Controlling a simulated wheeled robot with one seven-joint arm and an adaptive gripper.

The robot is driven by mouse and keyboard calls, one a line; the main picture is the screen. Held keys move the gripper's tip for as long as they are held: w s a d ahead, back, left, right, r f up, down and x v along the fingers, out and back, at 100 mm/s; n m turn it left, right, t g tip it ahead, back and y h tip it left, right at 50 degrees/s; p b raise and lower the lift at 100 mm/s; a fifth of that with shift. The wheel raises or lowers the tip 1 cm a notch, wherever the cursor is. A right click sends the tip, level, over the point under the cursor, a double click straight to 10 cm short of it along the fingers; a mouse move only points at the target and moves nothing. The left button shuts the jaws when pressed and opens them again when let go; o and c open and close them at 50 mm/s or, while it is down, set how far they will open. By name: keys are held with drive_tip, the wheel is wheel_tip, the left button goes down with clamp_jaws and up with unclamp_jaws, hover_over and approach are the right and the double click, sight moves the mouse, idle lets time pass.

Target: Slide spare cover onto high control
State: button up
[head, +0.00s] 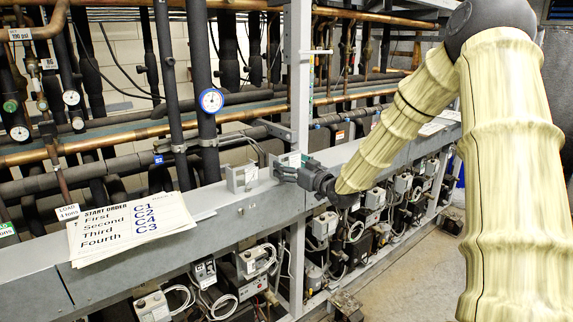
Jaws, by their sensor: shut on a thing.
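My gripper (280,173) is dark and points left, just in front of the grey beam near the upright post. Its jaws are shut on a small light grey, box-like piece (241,179), which looks like the spare cover. The piece shows left of the fingertips, in front of the beam's upper edge; the exact contact is too small to make out. Several grey control boxes sit on the compressors below the beam, one of them (254,261) below the held piece. I cannot tell which is the high control.
A long grey beam (205,204) crosses the rack, with a start-order sign (130,228) lying on it at left. A grey upright post (299,75) stands behind my gripper. Pipes and a blue gauge (211,100) are behind. Bare floor (415,280) is at right.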

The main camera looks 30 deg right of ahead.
drive_tip(key=shift+s+d+p, duration=0.15)
drive_tip(key=shift+s+p, duration=0.15)
drive_tip(key=shift+s, duration=2.4)
